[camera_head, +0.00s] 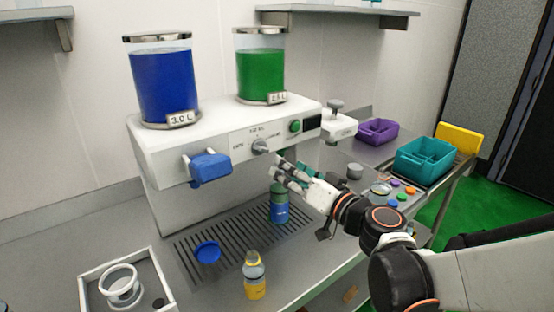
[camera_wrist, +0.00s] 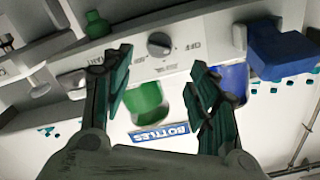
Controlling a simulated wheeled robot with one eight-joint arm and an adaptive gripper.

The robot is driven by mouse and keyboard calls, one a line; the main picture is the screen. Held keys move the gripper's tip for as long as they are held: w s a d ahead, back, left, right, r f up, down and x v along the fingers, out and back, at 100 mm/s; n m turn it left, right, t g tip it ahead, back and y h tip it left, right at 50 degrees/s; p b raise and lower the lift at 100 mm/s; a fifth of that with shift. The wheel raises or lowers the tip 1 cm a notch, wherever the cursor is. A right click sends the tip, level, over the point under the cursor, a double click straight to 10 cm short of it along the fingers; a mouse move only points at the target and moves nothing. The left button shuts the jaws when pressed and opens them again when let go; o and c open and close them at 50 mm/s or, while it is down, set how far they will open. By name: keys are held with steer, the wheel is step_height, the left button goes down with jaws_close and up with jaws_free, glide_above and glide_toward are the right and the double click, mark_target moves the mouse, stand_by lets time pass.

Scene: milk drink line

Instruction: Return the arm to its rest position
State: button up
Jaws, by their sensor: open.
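My arm reaches in from the right in the head view. My gripper (camera_head: 278,170) is in front of the dispenser's white front panel, just below and right of the grey knob (camera_head: 260,146). In the wrist view my gripper (camera_wrist: 163,62) has its two dark green fingers spread, with nothing held between them. The knob (camera_wrist: 159,44) shows beyond the fingertips, apart from them. A green bottle with a blue label (camera_head: 280,212) stands on the drip grate (camera_head: 235,243) below my gripper.
The dispenser (camera_head: 160,150) carries a blue tank (camera_head: 163,85) and a green tank (camera_head: 260,73). A blue tap (camera_head: 210,166) juts out at left. A yellow bottle (camera_head: 255,281) and blue disc (camera_head: 207,252) are in front. Teal (camera_head: 424,160) and purple (camera_head: 377,131) bins stand right.

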steer(key=shift+s+d, duration=0.2)
steer(key=shift+s, duration=0.15)
steer(key=s+d+f+n+g+h, duration=0.1)
steer(key=s+f+g+h, duration=0.15)
steer(key=s, duration=0.25)
steer(key=s+d+f+g+h, duration=0.1)
steer(key=s+f+g, duration=0.2)
steer(key=s, duration=0.2)
steer(key=s+d+f+m+g+h, duration=0.2)
steer(key=s+d+h, duration=0.4)
steer(key=s+d, duration=0.5)
steer(key=shift+f, duration=0.9)
steer(key=shift+s+h, duration=0.1)
steer(key=shift+h, duration=0.15)
